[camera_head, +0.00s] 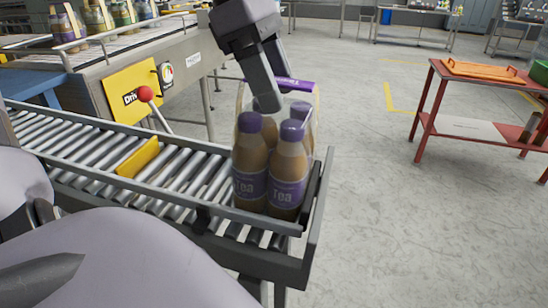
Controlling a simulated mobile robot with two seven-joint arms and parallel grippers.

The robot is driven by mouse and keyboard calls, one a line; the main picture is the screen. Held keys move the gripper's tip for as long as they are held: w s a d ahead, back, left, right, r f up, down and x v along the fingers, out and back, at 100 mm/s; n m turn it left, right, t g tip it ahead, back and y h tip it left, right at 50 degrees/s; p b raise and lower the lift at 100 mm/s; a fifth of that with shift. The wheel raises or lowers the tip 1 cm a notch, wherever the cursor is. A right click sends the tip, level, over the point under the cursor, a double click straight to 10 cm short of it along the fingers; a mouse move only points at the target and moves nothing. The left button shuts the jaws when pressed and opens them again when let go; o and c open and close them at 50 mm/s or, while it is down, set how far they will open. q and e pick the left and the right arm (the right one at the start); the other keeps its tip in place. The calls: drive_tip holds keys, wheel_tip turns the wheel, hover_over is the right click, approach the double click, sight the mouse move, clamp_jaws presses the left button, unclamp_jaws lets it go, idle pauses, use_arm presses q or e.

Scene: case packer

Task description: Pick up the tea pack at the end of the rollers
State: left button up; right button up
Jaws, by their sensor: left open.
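The tea pack (270,175) stands upright at the right end of the rollers (190,175). It is a group of brown bottles with purple caps and purple "Tea" labels, joined by a clear carrier with a purple handle (298,84) on top. My left gripper (272,88) comes down from above over the pack. It is open, with its fingers at the height of the handle, one finger in front of the carrier top. I cannot tell whether the fingers touch the handle. The rear bottles are partly hidden by the front ones. My right gripper does not show.
A dark end stop (318,195) and side rails border the rollers. A yellow block (138,158) lies across the conveyor at mid-length. A yellow panel with a red-knobbed lever (146,94) stands behind. A red table (470,115) with an orange tray stands right; floor between is clear.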

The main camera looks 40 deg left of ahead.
use_arm(q)
clamp_jaws()
drive_tip(key=shift+r, duration=0.1)
drive_tip(key=shift+r, duration=0.1)
